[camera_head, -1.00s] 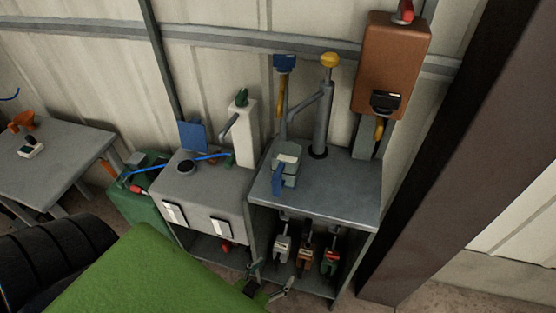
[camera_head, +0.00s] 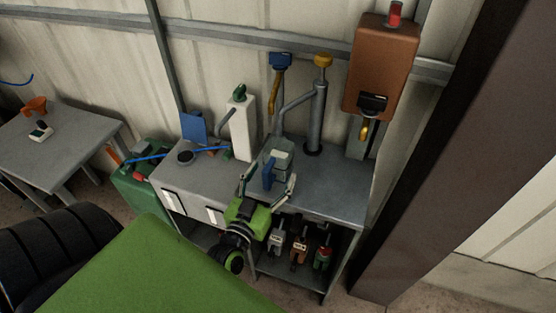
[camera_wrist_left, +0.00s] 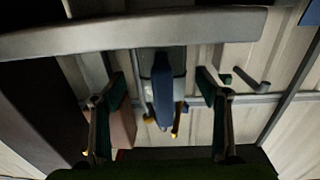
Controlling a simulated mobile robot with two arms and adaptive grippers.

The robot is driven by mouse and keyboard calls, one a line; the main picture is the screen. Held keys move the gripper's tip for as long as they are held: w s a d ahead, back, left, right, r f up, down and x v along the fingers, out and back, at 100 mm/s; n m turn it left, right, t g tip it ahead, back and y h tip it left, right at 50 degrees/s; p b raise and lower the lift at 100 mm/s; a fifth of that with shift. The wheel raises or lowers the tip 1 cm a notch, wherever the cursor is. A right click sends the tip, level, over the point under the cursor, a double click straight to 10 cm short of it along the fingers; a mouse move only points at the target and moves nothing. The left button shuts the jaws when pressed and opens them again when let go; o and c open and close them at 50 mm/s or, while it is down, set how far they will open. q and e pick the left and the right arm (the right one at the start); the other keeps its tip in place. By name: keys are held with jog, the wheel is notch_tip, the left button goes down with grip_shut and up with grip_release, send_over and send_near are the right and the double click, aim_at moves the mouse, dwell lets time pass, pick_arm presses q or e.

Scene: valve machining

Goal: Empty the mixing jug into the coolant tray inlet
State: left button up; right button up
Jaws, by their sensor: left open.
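The mixing jug (camera_head: 280,152), greyish with a blue handle (camera_head: 268,174), stands upright on the right-hand steel bench. My left gripper (camera_head: 269,178) is open at the bench's front edge. Its fingers are spread to either side of the jug, with the blue handle facing the palm. In the left wrist view, the jug's handle (camera_wrist_left: 164,95) appears between the two open fingers (camera_wrist_left: 161,78), with a visible gap on both sides. The dark round opening (camera_head: 185,157) on the left cabinet's top looks like the coolant tray inlet. My right gripper is out of view.
A grey post with a yellow top (camera_head: 315,115) rises behind the jug. A white bottle (camera_head: 240,130) stands left of it, and a brown dispenser (camera_head: 380,65) hangs at right. A blue hose (camera_head: 150,157) lies near the inlet. The bench's right side (camera_head: 335,190) is clear.

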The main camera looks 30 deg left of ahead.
aim_at(274, 169)
pick_arm(q)
jog(key=x, duration=0.3)
jog(key=p+x, duration=0.1)
jog(key=x, duration=0.1)
jog(key=shift+w+a+f, duration=0.2)
jog(key=shift+w+a, duration=0.05)
jog(key=shift+w, duration=0.05)
jog(key=shift+s, duration=0.1)
jog(key=shift+r, duration=0.1)
jog(key=c, duration=1.3)
